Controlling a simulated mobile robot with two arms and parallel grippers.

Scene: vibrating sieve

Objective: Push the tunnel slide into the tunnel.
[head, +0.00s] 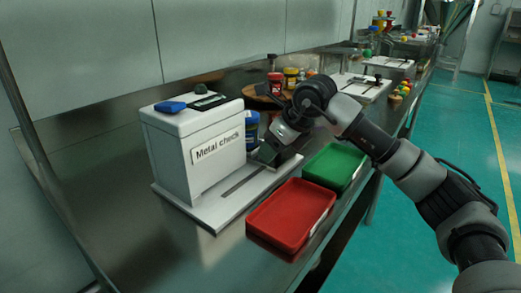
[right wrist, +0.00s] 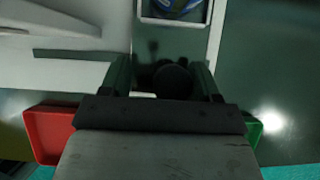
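The white tunnel (head: 195,150), a box labelled "Metal check", stands on a white slotted base (head: 240,190). At its right side is a blue jar (head: 251,130). In the right wrist view a blue-topped item (right wrist: 172,8) sits in a pale-rimmed holder of the tunnel slide (right wrist: 143,20). My right gripper (head: 269,154) is low beside the tunnel's right face. Its two fingers (right wrist: 163,80) stand apart around a dark round knob, with a gap visible on the left. Contact on the right is unclear. My left gripper is not in view.
A red tray (head: 252,227) and a green tray (head: 350,150) lie at the table's front edge, near my right arm. A blue item (head: 170,107) lies on top of the tunnel. Jars with red and yellow (head: 290,78) stand behind. Bare metal table (head: 110,215) lies left.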

